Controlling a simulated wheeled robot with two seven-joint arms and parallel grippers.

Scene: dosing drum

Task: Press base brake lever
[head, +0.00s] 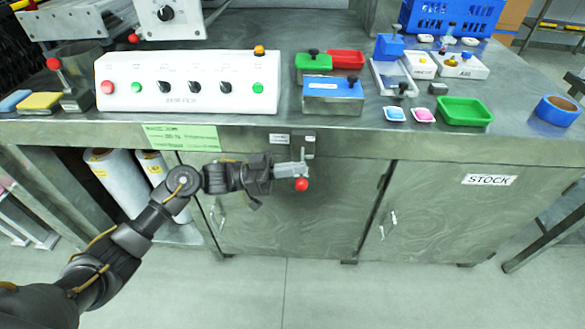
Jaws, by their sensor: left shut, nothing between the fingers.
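A small lever with a round red knob (301,184) is at the front edge of the steel workbench (350,145), below a small metal bracket (309,142). My left gripper (299,170) is shut and empty, with its pale fingers level in front of the cabinet. Its fingertips are right at the lever, just above the red knob, and overlap part of the lever's shaft. I cannot tell whether they touch it. A small white label (279,138) is left of the bracket; its print is too small to read. My right gripper is not in view.
A white control box (190,82) with knobs and buttons stands on the bench. Coloured trays, including a green one (465,111), and a blue tape roll (557,110) are to its right. Below are cabinet doors with a STOCK label (489,180). The floor in front is clear.

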